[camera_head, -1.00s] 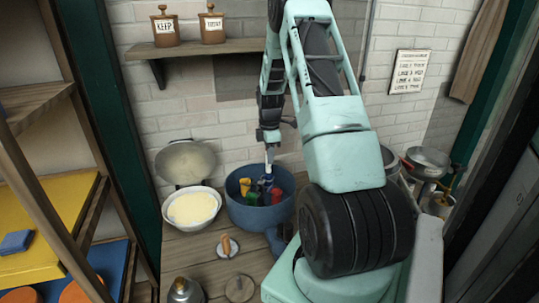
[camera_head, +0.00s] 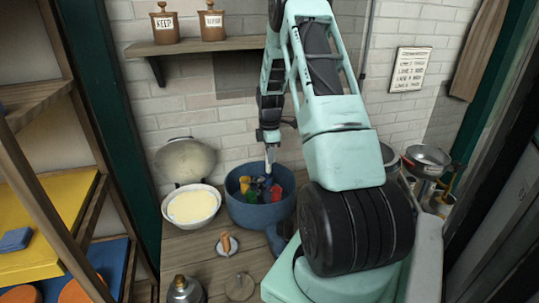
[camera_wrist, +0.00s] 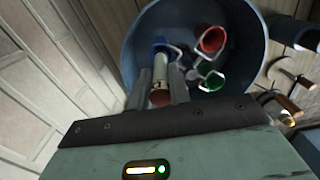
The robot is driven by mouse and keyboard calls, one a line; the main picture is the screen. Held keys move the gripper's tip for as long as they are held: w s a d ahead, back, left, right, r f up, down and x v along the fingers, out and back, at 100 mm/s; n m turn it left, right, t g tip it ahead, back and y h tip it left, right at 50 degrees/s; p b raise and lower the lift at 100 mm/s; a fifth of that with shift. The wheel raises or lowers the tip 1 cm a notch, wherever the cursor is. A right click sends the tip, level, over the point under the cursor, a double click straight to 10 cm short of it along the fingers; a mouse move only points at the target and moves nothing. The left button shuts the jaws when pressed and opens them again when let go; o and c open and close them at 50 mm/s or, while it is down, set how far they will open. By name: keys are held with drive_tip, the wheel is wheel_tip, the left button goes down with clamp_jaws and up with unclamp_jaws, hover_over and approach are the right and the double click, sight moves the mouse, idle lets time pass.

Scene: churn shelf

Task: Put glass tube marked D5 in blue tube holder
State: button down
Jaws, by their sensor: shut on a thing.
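My gripper (camera_wrist: 161,88) is shut on a glass tube (camera_wrist: 160,73) with a brown end (camera_wrist: 160,97) towards the camera. Any marking on the tube is too small to read. In the wrist view the tube's far end overlaps the blue tube holder (camera_wrist: 161,46); I cannot tell whether it is inside. The blue holder stands in a large blue bowl (camera_wrist: 255,25), beside a red holder (camera_wrist: 211,40) and a green one (camera_wrist: 212,80). In the head view my gripper (camera_head: 269,158) points down over the blue bowl (camera_head: 260,214).
A white bowl (camera_head: 191,207) with pale yellow contents stands left of the blue bowl. A yellow holder (camera_head: 244,183) is also in the blue bowl. A wooden-handled item (camera_head: 227,244) and a metal-topped bottle (camera_head: 184,290) are in front. The brick wall (camera_head: 215,130) is close behind.

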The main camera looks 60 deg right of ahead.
sight(269, 168)
drive_tip(key=shift+f+b, duration=1.65)
drive_tip(key=shift+f, duration=1.4)
idle(1.0)
drive_tip(key=c, duration=0.9)
unclamp_jaws()
drive_tip(key=shift+r, duration=0.2)
drive_tip(key=shift+r+p, duration=3.4)
drive_tip(key=shift+r, duration=1.05)
